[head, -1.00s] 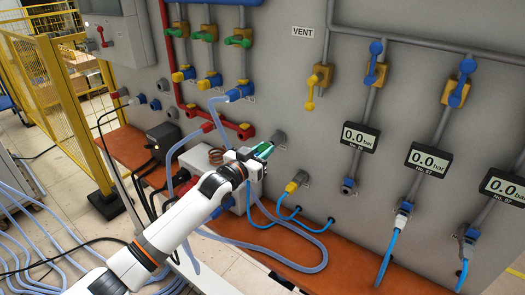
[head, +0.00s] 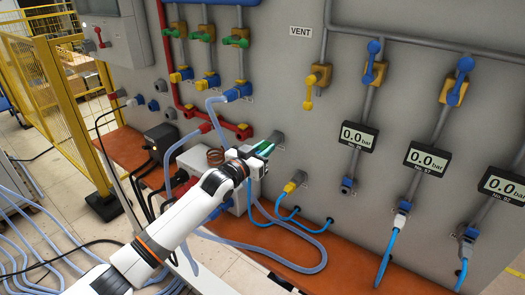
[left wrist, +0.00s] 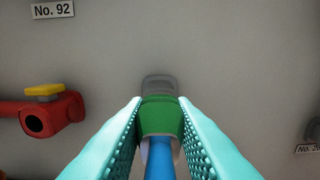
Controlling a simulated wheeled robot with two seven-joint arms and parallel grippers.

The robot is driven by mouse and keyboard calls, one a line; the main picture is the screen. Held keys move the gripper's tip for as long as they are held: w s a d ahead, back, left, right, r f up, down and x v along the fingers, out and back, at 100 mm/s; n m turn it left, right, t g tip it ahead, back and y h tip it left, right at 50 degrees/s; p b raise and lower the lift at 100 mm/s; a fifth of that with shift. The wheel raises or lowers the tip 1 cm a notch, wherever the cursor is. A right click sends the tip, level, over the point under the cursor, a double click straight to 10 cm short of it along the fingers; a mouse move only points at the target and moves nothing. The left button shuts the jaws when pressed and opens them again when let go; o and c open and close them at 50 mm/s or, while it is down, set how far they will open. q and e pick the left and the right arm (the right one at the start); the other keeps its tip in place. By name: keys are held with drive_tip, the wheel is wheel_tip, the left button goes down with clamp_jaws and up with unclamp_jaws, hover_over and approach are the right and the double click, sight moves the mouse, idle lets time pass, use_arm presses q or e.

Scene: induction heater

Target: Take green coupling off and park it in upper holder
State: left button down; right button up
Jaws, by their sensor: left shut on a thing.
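The green coupling (left wrist: 161,114) sits between the teal fingers of my left gripper (left wrist: 160,112) in the left wrist view, with a blue hose (left wrist: 162,160) running back from it. My left gripper (head: 267,149) is shut on it. A grey holder (left wrist: 159,82) shows straight beyond the coupling. In the head view the upper holder (head: 277,137) is on the panel just past my fingertips. Whether the coupling touches the holder or is seated in it, I cannot tell. My right gripper is not in view.
A yellow coupling (head: 290,187) sits in a lower holder with a blue hose. A red pipe (head: 238,129) with valves is up and left. The orange shelf (head: 270,252) carries loose hoses.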

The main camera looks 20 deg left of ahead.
use_arm(q)
drive_tip(key=c, duration=1.1)
unclamp_jaws()
drive_tip(key=shift+c, duration=0.2)
drive_tip(key=shift+s, duration=0.1)
